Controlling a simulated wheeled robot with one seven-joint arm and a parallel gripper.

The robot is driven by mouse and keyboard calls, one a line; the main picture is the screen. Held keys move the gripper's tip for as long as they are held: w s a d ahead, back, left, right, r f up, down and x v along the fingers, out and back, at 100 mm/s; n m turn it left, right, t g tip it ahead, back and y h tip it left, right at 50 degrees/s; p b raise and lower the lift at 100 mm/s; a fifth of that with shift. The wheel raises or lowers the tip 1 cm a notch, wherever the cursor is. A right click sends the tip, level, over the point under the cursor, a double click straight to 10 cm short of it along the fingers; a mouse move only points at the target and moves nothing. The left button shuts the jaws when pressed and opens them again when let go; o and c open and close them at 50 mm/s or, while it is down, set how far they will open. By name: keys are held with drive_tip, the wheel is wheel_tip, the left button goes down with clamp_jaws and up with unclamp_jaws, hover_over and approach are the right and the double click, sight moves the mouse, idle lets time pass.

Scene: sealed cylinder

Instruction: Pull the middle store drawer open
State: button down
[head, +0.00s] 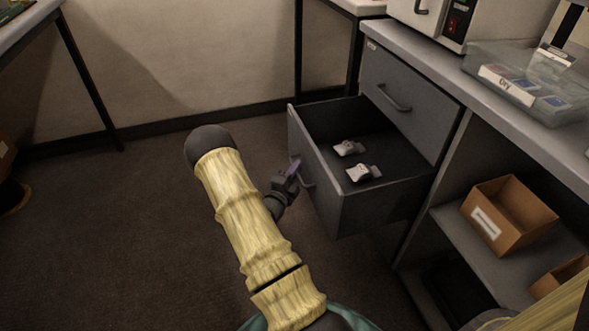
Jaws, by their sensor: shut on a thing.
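The grey store drawer (390,209) stands pulled well out of the grey cabinet on the right in the head view. Its inside shows, with two small whitish items (348,148) lying apart on its floor. My gripper (297,172) is at the drawer's front, shut on the drawer's handle (308,182). The fingertips are small and partly hidden against the handle. Above the open drawer, another drawer (400,92) with a bar handle is closed. Anything below the open drawer is hidden by it.
A worktop (430,55) above the cabinet carries a white machine (440,20) and a clear tray labelled Dry (520,88). A cardboard box (508,215) stands on an open shelf (455,225) at right. The dark floor (120,220) left of my arm is clear.

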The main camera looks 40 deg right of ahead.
drive_tip(key=shift+s+a+f, duration=0.1)
idle(0.3)
drive_tip(key=c, duration=1.5)
unclamp_jaws()
drive_tip(key=p+v, duration=0.4)
drive_tip(key=v, duration=1.3)
drive_tip(key=shift+a, duration=0.25)
